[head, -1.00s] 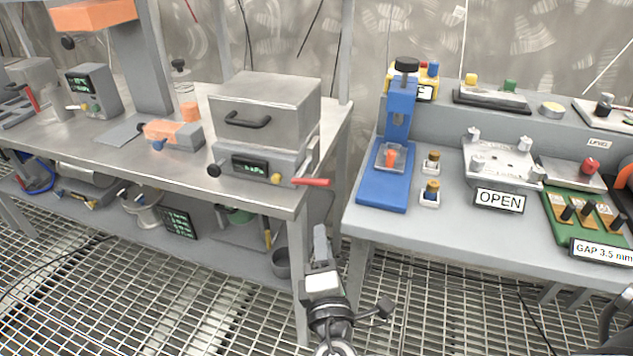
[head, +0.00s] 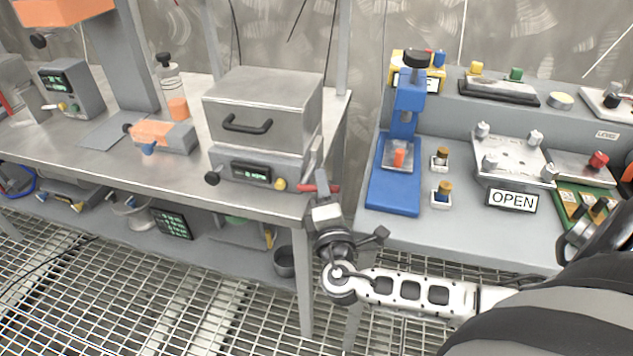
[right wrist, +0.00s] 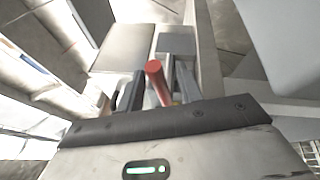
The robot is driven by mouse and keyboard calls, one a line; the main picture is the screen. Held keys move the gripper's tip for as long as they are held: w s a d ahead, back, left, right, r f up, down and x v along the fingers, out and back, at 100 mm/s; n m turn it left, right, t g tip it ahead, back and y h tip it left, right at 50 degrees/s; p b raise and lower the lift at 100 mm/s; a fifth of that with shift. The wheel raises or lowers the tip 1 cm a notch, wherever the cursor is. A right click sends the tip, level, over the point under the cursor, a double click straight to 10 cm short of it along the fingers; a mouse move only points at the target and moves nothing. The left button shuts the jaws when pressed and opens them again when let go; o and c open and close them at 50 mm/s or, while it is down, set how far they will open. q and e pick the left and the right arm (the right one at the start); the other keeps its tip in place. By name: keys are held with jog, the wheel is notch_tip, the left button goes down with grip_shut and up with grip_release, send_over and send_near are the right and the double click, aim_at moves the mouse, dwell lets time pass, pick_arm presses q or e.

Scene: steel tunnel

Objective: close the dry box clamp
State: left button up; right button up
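The dry box (head: 262,112) is a steel box with a black front handle on the left bench. Below it is a grey panel with a small green display. Its clamp has a red handle (head: 307,188) at the right front corner, pointing right. My right gripper (head: 320,172) is at this handle and partly hides it in the head view. In the right wrist view the red handle (right wrist: 154,72) lies between the two dark fingers of my right gripper (right wrist: 155,88), which look apart around it. Contact cannot be made out. My left gripper is not in view.
The right bench holds a blue press (head: 396,150), a steel plate fixture (head: 510,155) and an OPEN sign (head: 512,199). A gap separates the two benches. An orange and grey tool (head: 165,136) and a bottle (head: 168,75) stand left of the dry box.

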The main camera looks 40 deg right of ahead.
jog(key=shift+c, duration=0.4)
